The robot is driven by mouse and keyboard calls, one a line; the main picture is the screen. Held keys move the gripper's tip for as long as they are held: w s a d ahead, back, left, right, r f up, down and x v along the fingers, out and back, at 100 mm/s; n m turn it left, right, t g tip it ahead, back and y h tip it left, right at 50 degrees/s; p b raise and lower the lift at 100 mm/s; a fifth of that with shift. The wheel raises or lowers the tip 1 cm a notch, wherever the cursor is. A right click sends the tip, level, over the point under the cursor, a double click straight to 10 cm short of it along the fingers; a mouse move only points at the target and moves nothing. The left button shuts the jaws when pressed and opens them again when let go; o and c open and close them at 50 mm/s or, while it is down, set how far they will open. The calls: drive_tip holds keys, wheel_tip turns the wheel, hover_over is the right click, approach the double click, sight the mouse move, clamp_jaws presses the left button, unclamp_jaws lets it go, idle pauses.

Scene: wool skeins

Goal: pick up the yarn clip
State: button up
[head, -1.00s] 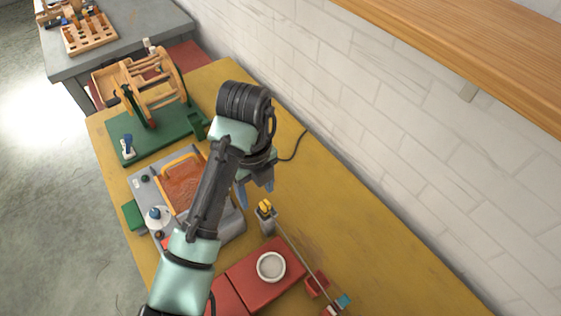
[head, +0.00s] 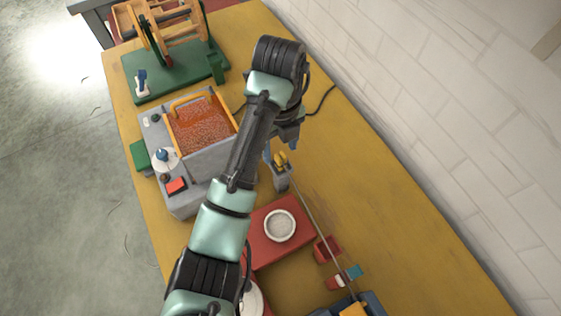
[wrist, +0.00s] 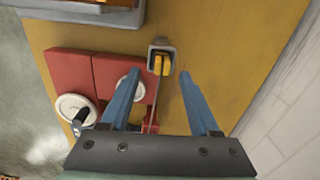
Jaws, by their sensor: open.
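A small yellow piece, which looks like the yarn clip (head: 281,160), sits upright in the top of a short grey holder (head: 281,183) on the yellow table. It also shows in the wrist view (wrist: 158,63), inside the holder's square grey rim (wrist: 161,46). My gripper (head: 281,147) is over the table close to the clip. In the wrist view my gripper (wrist: 160,74) has its two blue fingers spread, with nothing between them; the clip appears between the fingertips, beyond them. I cannot tell the exact height gap.
A thin rod runs from the holder toward the lower right. A red block (head: 262,247) bears a round white dish (head: 280,225). A grey bath with orange contents (head: 204,125) stands left, and a wooden winder on a green base (head: 185,75) behind. The brick wall (head: 430,110) borders the right.

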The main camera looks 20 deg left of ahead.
sight(280, 156)
drive_tip(key=shift+f+b, duration=0.45)
drive_tip(key=shift+f, duration=0.5)
drive_tip(key=shift+w+f+p, duration=0.1)
drive_tip(key=shift+f+p, duration=0.25)
drive_tip(key=shift+p, duration=0.25)
drive_tip(key=shift+f, duration=1.1)
clamp_jaws()
